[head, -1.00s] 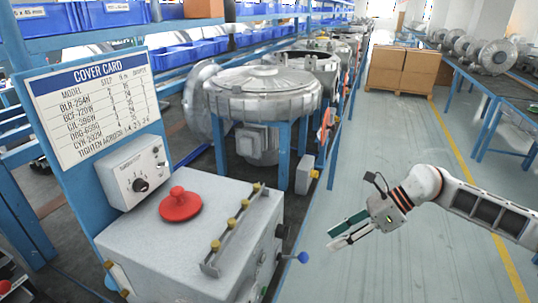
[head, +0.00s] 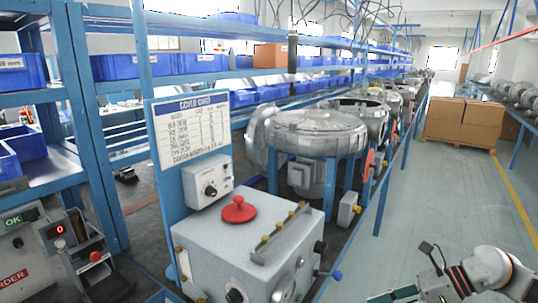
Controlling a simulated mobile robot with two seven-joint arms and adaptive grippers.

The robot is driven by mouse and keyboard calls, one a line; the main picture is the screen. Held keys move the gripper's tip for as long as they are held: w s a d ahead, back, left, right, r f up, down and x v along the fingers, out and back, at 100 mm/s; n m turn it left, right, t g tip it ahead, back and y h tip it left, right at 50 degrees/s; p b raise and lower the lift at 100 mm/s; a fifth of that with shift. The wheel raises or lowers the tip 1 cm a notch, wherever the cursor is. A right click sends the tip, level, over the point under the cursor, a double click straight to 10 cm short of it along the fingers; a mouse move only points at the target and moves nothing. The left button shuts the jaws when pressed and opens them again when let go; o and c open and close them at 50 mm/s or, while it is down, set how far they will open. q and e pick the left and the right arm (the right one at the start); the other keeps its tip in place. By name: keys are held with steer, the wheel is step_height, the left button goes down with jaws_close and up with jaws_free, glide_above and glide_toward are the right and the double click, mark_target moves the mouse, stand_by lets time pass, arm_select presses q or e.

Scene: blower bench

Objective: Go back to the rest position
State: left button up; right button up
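My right gripper (head: 395,296) is at the bottom edge of the head view, right of the machine box and over the floor. Only part of its fingers shows, so I cannot tell whether it is open or shut. No object shows in the visible part. My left gripper is not in view. The grey machine box (head: 245,248) with a red mushroom knob (head: 239,210) stands in front, apart from my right gripper. A cover card (head: 193,130) is mounted on the blue post behind it.
A blue-ended lever (head: 336,275) sticks out from the box's right side. A round metal blower (head: 318,133) sits on a blue stand behind. A control unit (head: 75,240) is at lower left.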

steer(key=a+f+m+t+y, duration=0.1)
steer(key=a+m+t+y, duration=0.3)
steer(key=a+m+t, duration=1.1)
steer(key=s+d+f+m+g+h, duration=0.2)
steer(key=s+d+f+m+h, duration=0.1)
steer(key=f+m, duration=0.5)
steer(key=s+d+f+m+g+h, duration=0.2)
steer(key=s+f+m+h, duration=0.3)
steer(key=m, duration=0.5)
steer(key=s+d+f+m+g+h, duration=0.2)
steer(key=s+d+f+m+h, duration=0.1)
steer(key=s+f+m, duration=0.4)
step_height(320, 180, down, 4)
steer(key=shift+s+d+r+m+g+h, duration=0.15)
steer(key=shift+d+m+g+h, duration=0.2)
steer(key=shift+d+m, duration=0.6)
steer(key=shift+a, duration=0.1)
steer(key=shift+c, duration=0.3)
